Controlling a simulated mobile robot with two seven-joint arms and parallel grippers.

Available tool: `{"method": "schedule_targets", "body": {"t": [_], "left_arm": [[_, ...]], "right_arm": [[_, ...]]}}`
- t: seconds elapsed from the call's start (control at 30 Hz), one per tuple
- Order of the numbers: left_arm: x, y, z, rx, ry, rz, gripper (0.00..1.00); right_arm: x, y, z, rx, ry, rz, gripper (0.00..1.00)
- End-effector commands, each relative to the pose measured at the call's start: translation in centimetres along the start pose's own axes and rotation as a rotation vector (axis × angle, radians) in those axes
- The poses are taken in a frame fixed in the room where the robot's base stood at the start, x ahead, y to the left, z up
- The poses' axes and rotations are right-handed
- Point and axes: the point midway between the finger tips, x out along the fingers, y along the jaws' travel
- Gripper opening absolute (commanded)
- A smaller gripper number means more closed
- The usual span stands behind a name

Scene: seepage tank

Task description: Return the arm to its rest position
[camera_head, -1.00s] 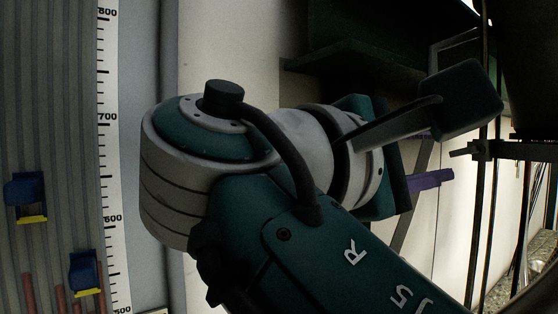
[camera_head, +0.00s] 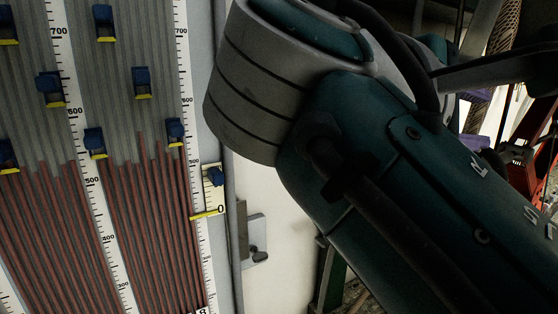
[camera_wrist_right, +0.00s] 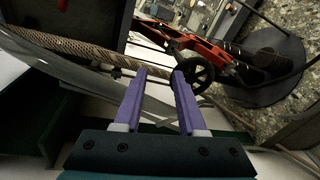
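My right arm, teal and grey with lettering on its link, fills the right half of the head view. Its gripper is mostly hidden behind the wrist, with a bit of purple finger (camera_head: 475,142) showing at the right. In the right wrist view my right gripper (camera_wrist_right: 159,75) has two purple fingers apart with nothing held between them. My left gripper is in neither view.
A ribbed tube panel (camera_head: 30,110) with white scales, blue-and-yellow sliders (camera_head: 142,82) and reddish columns stands at the left. A bracket (camera_head: 254,240) sits on the pale wall. The wrist view shows a red frame (camera_wrist_right: 190,42), black handwheel (camera_wrist_right: 192,76) and rope (camera_wrist_right: 75,46) beyond the fingers.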

Motion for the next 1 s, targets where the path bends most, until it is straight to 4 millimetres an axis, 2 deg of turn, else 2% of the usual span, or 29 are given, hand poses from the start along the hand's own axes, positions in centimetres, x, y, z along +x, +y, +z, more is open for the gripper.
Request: {"method": "schedule_targets", "body": {"t": [0.03, 0.27, 0.37, 0.5, 0.6, 0.73, 0.9, 0.93, 1.0], "left_arm": [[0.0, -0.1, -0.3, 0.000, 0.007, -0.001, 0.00], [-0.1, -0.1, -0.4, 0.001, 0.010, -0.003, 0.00], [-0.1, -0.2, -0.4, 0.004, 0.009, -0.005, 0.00], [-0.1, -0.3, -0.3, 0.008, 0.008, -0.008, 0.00], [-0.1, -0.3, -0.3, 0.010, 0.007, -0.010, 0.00], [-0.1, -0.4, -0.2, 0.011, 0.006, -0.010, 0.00], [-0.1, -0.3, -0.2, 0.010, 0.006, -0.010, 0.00], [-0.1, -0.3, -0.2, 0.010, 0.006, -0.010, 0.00], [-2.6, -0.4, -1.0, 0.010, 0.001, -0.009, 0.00]], "right_arm": [[0.5, -1.7, 0.1, 0.010, 0.019, -0.049, 0.40], [1.8, -10.2, 0.8, 0.104, 0.111, -0.309, 0.40], [1.7, -15.2, 1.9, 0.180, 0.145, -0.474, 0.40], [0.2, -22.6, 4.9, 0.349, 0.171, -0.753, 0.40], [-1.6, -25.8, 7.2, 0.469, 0.170, -0.917, 0.40], [-3.9, -28.0, 9.7, 0.595, 0.158, -1.078, 0.40], [-7.0, -28.9, 12.6, 0.726, 0.136, -1.250, 0.40], [-7.6, -29.0, 13.1, 0.746, 0.132, -1.279, 0.40], [-8.2, -26.2, 13.5, 0.755, 0.135, -1.285, 0.40]]}}
